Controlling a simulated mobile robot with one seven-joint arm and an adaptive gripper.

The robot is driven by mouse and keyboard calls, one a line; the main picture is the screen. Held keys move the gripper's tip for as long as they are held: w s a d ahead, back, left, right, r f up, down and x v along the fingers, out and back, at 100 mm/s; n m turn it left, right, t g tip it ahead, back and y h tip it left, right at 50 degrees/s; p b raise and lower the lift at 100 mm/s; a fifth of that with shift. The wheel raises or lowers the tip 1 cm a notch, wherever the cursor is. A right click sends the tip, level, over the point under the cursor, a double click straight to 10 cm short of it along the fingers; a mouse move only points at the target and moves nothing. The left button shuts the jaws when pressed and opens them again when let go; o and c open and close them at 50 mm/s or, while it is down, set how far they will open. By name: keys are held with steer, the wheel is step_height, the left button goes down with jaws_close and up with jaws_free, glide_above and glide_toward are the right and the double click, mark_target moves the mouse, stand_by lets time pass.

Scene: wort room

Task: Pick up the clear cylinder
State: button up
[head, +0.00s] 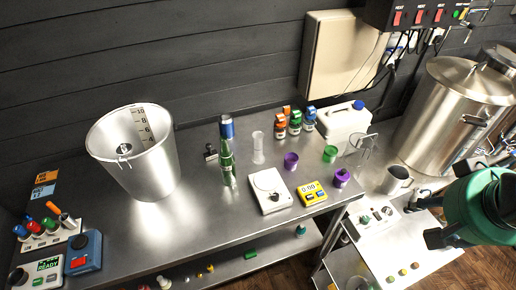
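The clear cylinder (258,148) stands upright on the steel table, a narrow, see-through tube with a wider foot. It is just right of a green bottle with a blue cap (226,150) and behind a white scale (269,190). My gripper (448,203) is at the right edge, beside my green arm link. Its two dark fingertips look spread apart, with nothing seen between them. It is far to the right of the cylinder and not touching it.
A large steel bucket (135,155) stands left. Purple cups (291,161), a green cup (330,154), small orange-, green- and blue-capped bottles (295,123), a yellow meter (311,192) and a white jug (343,120) surround the cylinder's right side. A steel kettle (445,110) stands far right.

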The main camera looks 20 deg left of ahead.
steer(key=w+a+r+g+p, duration=0.2)
steer(key=w+a+p, duration=0.3)
steer(key=w+a, duration=0.55)
steer(key=w+a+r+g+p, duration=0.1)
steer(key=w+a+r+p, duration=0.1)
steer(key=w+a+p, duration=0.65)
steer(key=g+p, duration=0.2)
steer(key=p, duration=0.6)
glide_above(258, 148)
steer(key=w, duration=0.2)
step_height(258, 148, down, 19)
steer(key=shift+w+a, duration=0.1)
steer(key=shift+a, duration=0.15)
step_height(258, 148, down, 9)
steer(key=shift+r, duration=0.2)
steer(key=shift+f, duration=0.1)
